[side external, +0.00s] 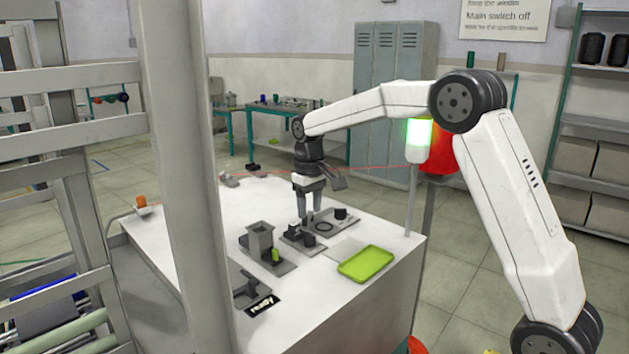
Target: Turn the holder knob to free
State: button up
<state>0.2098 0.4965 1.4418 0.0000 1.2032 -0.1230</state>
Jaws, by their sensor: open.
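My gripper (309,219) points straight down over the white worktable (190,252), its two fingers apart. The fingertips are close above a small dark plate (290,240) with little block-like parts on it. A dark plate with a black ring (324,227) and a short black cylinder (340,213) lies just right of the fingers. I cannot tell which of these small parts is the holder knob, or how it is turned. Whether the fingers touch anything is too small to see.
A grey upright box (260,242) with a green piece (275,255) beside it stands to the left. A lime-green tray (366,262) lies at the front right. A thick grey post (185,150) hides part of the table.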

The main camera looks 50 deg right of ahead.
aim_at(310, 234)
jog(key=shift+f, duration=3.6)
grip_shut()
